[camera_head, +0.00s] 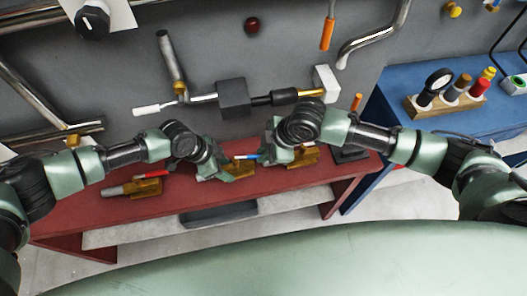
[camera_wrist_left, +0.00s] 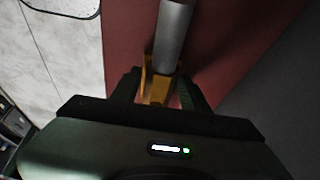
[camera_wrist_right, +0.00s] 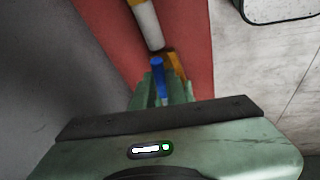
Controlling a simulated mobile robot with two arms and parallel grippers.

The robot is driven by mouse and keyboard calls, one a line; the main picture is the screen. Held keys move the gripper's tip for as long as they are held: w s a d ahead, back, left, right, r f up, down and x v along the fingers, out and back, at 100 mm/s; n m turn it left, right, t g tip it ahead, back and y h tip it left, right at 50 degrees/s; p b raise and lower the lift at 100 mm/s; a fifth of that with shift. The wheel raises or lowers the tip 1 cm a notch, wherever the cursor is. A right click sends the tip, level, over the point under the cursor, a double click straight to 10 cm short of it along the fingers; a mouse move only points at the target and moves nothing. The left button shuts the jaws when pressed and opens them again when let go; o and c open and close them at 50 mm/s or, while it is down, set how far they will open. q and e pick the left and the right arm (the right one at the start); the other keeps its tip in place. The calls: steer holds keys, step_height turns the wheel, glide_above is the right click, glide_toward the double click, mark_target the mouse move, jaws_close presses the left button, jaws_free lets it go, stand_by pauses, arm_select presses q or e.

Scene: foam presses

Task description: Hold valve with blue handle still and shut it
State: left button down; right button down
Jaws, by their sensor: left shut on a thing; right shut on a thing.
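The valve with the blue handle lies on the red bench between my grippers. Its blue handle (camera_head: 248,157) shows as a short strip in the head view. My left gripper (camera_head: 227,172) is shut on the brass valve body; the left wrist view shows this body (camera_wrist_left: 160,86) between the fingers, with a grey pipe (camera_wrist_left: 174,40) beyond. My right gripper (camera_head: 266,155) is shut on the blue handle, which shows between its fingers in the right wrist view (camera_wrist_right: 157,68), with brass behind it. The arms hide most of the valve in the head view, and I cannot tell the handle's exact angle.
A brass valve with a red handle (camera_head: 152,174) lies left on the bench (camera_head: 180,207). More brass (camera_head: 304,156) shows right of my right gripper. Pipes and a dark block (camera_head: 233,97) are on the grey wall behind. A blue table (camera_head: 425,125) stands right.

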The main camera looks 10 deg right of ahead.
steer(key=shift+s, duration=0.1)
stand_by(0.4)
arm_select(q)
steer(key=shift+s, duration=0.1)
arm_select(e)
steer(key=s+a+m+t+h, duration=0.1)
steer(key=s+a+m+h, duration=0.5)
steer(key=m, duration=0.9)
steer(key=shift+a+t, duration=0.4)
steer(key=shift+a, duration=0.65)
steer(key=shift+s+m, duration=0.1)
steer(key=shift+m, duration=0.2)
steer(key=c, duration=1.4)
jaws_free()
